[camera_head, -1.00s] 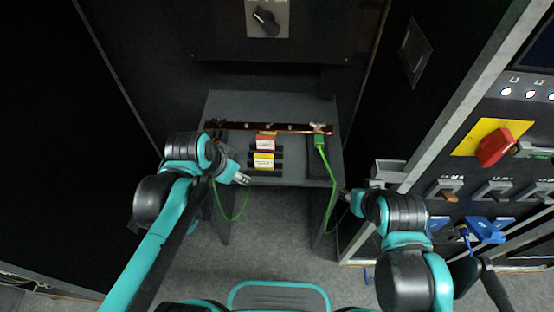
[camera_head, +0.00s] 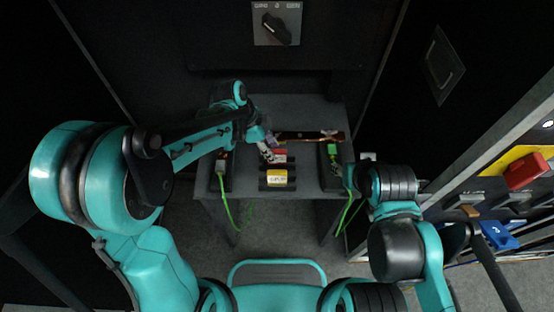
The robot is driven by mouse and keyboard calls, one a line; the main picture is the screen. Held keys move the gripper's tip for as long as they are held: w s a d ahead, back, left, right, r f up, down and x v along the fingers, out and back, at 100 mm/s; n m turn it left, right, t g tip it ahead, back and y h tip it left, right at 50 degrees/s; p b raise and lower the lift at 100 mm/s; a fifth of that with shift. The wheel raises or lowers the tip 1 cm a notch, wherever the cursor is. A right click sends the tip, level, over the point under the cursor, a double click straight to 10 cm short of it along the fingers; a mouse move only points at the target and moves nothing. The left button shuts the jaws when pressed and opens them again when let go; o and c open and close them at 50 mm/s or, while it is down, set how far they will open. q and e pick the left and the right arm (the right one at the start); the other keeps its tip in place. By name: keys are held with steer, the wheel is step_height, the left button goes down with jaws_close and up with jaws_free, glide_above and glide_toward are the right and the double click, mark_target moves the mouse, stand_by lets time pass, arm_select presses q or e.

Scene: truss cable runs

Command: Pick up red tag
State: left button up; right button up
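The red tag (camera_head: 281,156) sits on a dark holder on the grey table, behind the yellow tag (camera_head: 280,178). My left gripper (camera_head: 267,153) reaches over the table from the left, its fingertips pointing down at the left edge of the red tag. It partly hides the tag and the area behind it. I cannot tell whether the fingers touch the tag or how far apart they are. My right gripper (camera_head: 346,181) is at the table's right edge, small and partly hidden by its own arm; its opening is unclear.
A copper bar (camera_head: 315,136) lies across the back of the table. Green cables (camera_head: 228,205) hang at the left and right sides, with a green connector (camera_head: 332,149) at the right. A panel with a red switch handle (camera_head: 526,172) and blue plug (camera_head: 497,235) stands at the right.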

arm_select(q)
steer(key=b+x, duration=0.1)
steer(key=x, duration=0.3)
steer(key=shift+s+r, duration=0.1)
steer(key=shift+r, duration=0.1)
jaws_close()
